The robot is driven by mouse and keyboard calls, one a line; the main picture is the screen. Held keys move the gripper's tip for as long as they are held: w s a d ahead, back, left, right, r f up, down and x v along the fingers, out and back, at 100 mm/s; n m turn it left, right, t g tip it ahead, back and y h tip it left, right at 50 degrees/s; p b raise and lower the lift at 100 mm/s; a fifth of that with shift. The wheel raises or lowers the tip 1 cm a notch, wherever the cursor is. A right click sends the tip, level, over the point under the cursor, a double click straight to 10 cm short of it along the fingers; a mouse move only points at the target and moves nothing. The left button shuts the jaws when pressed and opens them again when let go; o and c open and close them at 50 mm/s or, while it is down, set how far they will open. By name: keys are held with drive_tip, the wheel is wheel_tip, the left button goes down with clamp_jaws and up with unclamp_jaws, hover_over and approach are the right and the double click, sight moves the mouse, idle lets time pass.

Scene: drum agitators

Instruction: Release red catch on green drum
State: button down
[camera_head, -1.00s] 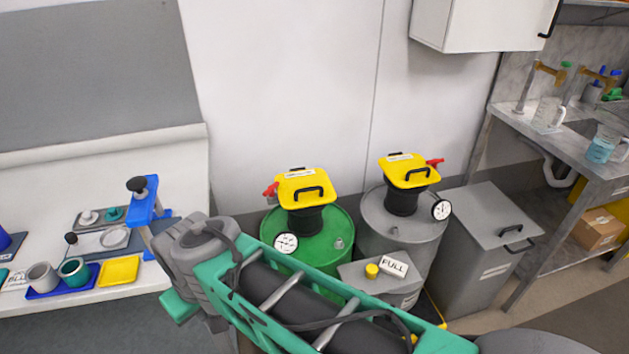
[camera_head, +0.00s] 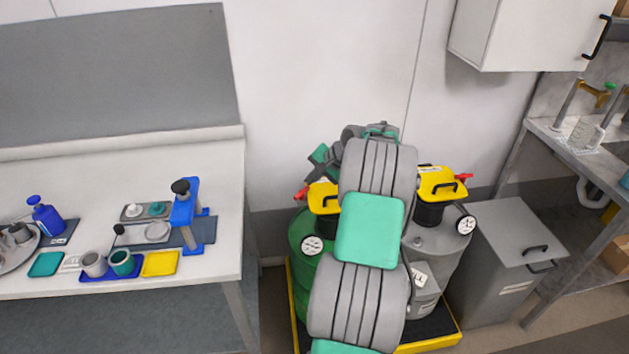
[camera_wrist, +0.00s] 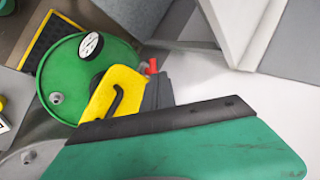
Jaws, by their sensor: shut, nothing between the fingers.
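The green drum (camera_head: 303,270) stands at centre, largely hidden behind my arm in the head view. Its yellow agitator head (camera_head: 322,197) is partly covered too. The red catch (camera_head: 301,192) sticks out on the head's left side. In the wrist view, the green drum (camera_wrist: 62,82), the yellow head (camera_wrist: 112,90) and the red catch (camera_wrist: 152,66) show from above. My gripper (camera_head: 322,160) is shut and empty, above the yellow head and near the catch. In the wrist view its green and black part covers the lower area; the catch lies just beyond it, apparently not touched.
A grey drum (camera_head: 440,245) with a yellow head (camera_head: 440,183) and its own red catch (camera_head: 464,178) stands to the right. A grey bin (camera_head: 510,250) is beyond it. A white bench (camera_head: 215,265) with several small items is at left. The wall is close behind.

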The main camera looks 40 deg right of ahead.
sight(302, 193)
drive_tip(key=shift+m+t, duration=0.4)
drive_tip(key=shift+m, duration=0.5)
drive_tip(key=s+d, duration=0.1)
drive_tip(key=d, duration=0.1)
drive_tip(key=d+f, duration=0.1)
drive_tip(key=d, duration=0.1)
drive_tip(key=s+d+f, duration=0.1)
drive_tip(key=d, duration=0.1)
drive_tip(key=shift+s, duration=0.35)
drive_tip(key=shift+a, duration=0.15)
drive_tip(key=shift+w, duration=0.1)
drive_tip(key=p+x, duration=0.2)
drive_tip(key=x, duration=0.8)
drive_tip(key=shift+w, duration=0.15)
drive_tip(key=shift+d+n+b, duration=0.2)
drive_tip(key=shift+n+b, duration=0.1)
